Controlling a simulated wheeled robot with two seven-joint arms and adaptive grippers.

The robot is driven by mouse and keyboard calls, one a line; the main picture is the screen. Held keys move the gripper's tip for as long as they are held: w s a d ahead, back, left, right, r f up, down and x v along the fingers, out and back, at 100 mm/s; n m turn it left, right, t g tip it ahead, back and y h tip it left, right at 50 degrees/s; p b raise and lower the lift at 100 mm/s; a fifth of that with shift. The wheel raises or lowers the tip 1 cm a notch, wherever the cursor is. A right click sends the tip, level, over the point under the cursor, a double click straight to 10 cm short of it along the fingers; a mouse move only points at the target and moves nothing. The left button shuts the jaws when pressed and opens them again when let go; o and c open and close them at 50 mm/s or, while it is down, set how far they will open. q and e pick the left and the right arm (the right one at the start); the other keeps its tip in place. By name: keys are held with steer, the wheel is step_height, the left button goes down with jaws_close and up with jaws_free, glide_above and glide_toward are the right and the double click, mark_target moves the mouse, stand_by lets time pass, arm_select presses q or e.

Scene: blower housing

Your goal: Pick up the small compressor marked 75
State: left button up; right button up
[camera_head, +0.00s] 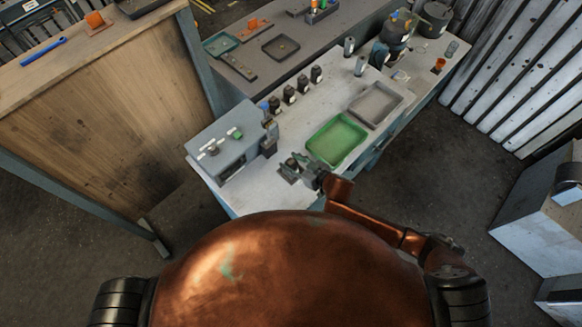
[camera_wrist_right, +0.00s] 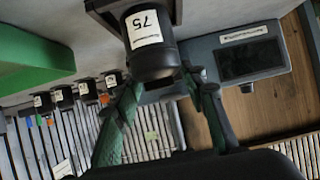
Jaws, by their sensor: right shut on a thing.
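The small black compressor marked 75 (camera_wrist_right: 150,28) is large in the right wrist view, its white label facing the camera. My right gripper (camera_wrist_right: 165,88), with green fingers, is shut on it, one finger at each side. In the head view my right gripper (camera_head: 298,169) is over the front of the white table, between the grey box and the green tray. The compressor is hard to make out there, and I cannot tell how far it is from the tabletop. My left gripper is not in view.
Several similar small dark compressors (camera_head: 289,94) stand in a row behind on the white table (camera_head: 330,100). The green tray (camera_head: 337,141) and a grey tray (camera_head: 376,104) lie to the right. The grey box (camera_head: 228,145) stands at the left end.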

jaws_close()
steer(key=shift+r, duration=0.1)
